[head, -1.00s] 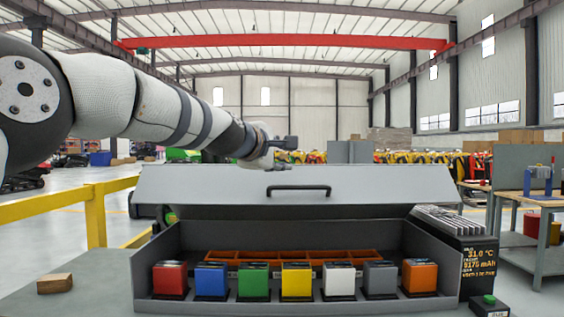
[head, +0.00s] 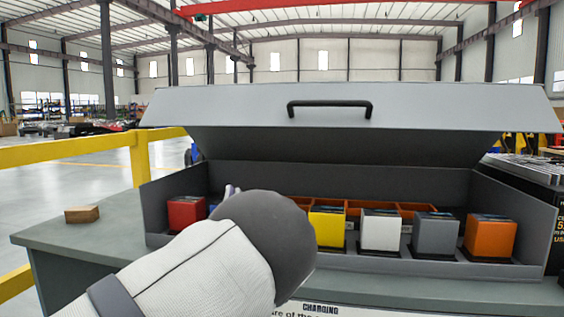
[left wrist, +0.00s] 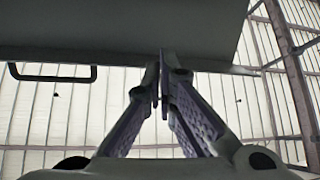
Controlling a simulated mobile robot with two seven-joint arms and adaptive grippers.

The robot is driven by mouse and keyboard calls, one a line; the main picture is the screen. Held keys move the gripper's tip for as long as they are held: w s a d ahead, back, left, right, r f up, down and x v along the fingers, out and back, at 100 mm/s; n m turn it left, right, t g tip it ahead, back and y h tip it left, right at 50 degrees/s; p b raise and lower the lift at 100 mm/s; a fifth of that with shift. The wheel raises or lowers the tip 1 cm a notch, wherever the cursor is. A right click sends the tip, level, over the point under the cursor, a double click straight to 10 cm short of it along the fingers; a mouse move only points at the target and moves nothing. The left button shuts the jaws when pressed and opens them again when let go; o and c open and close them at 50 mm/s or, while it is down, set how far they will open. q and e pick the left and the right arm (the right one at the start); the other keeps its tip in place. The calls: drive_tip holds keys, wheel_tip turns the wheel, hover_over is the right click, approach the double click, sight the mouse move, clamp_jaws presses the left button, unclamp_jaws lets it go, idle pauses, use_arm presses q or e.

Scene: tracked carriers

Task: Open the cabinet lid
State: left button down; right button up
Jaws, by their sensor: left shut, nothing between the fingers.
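The grey cabinet lid (head: 240,107) stands raised and tilted above the open cabinet (head: 160,205), its dark underside showing. A black bar handle (head: 330,109) is on its front face. In the left wrist view the lid (left wrist: 130,25) fills the top, with the handle (left wrist: 52,73) at the left. My left gripper (left wrist: 160,85) is shut and empty; its fingertips overlap the lid's lower edge in that view, right of the handle. I cannot tell whether they touch. In the head view my arm hides most of this gripper (head: 231,190). My right gripper is not in view.
Inside the cabinet stand several coloured blocks, including red (head: 186,213), yellow (head: 327,228) and orange (head: 490,236); my arm covers part of the row. A wooden block (head: 82,214) lies on the bench (head: 100,238) at left. A yellow railing (head: 80,149) runs behind.

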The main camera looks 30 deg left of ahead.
sight(256, 126)
use_arm(q)
drive_tip(key=s+d+r+m+t+h, duration=0.2)
drive_tip(key=d+m+t+h, duration=0.15)
drive_tip(key=m, duration=0.25)
drive_tip(key=shift+n+h, duration=0.3)
drive_tip(key=shift+h, duration=0.05)
drive_tip(key=x, duration=0.6)
drive_tip(key=p+x, duration=0.1)
drive_tip(key=x, duration=0.6)
drive_tip(key=shift+s+a+r, duration=0.1)
drive_tip(key=shift+a+r, duration=0.15)
drive_tip(key=shift+r, duration=0.05)
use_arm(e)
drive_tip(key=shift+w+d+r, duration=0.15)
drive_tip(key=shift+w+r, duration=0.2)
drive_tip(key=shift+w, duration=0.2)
